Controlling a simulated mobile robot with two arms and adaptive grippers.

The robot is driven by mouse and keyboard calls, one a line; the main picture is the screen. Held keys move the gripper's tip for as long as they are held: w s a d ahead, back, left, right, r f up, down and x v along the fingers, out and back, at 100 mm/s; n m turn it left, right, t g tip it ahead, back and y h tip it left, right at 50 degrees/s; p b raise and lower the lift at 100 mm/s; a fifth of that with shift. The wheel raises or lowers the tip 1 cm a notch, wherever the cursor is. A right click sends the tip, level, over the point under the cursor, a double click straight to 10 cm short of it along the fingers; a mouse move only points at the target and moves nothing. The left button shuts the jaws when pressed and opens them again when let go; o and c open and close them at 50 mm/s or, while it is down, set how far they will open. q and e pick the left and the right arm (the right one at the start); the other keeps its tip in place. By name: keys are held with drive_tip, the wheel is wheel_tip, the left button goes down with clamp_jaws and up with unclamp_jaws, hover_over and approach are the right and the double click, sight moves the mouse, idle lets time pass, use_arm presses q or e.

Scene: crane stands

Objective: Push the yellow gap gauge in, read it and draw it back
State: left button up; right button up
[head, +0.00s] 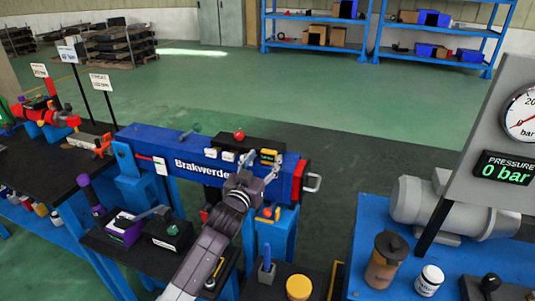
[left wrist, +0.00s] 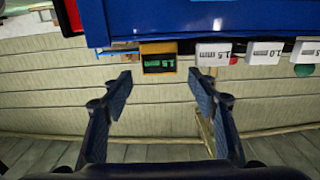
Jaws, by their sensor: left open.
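The yellow gap gauge (head: 268,156), a small yellow and black block with a green-lit display, sits at the right end of the row of white blocks on the blue Brakwerde beam (head: 180,147). In the left wrist view the gauge (left wrist: 158,60) is straight ahead, between and beyond the fingertips; its digits are too small to read surely. My left gripper (head: 254,166) is open and close to the gauge, partly in front of the beam. Its two fingers stand apart with nothing between them in the left wrist view (left wrist: 160,80). My right gripper is not in view.
White labelled blocks (left wrist: 213,54) sit beside the gauge. A red knob (head: 239,134) stands above, and a red end piece with a metal handle (head: 312,182) is at the beam's right. A pressure panel (head: 505,165) reads 0 bar.

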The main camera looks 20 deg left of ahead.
sight(268, 154)
use_arm(q)
drive_tip(key=w, duration=0.3)
drive_tip(key=shift+d+f, duration=0.1)
drive_tip(key=shift+w, duration=0.15)
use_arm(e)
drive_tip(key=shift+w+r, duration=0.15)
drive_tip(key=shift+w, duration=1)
use_arm(q)
drive_tip(key=shift+c, duration=0.6)
clamp_jaws()
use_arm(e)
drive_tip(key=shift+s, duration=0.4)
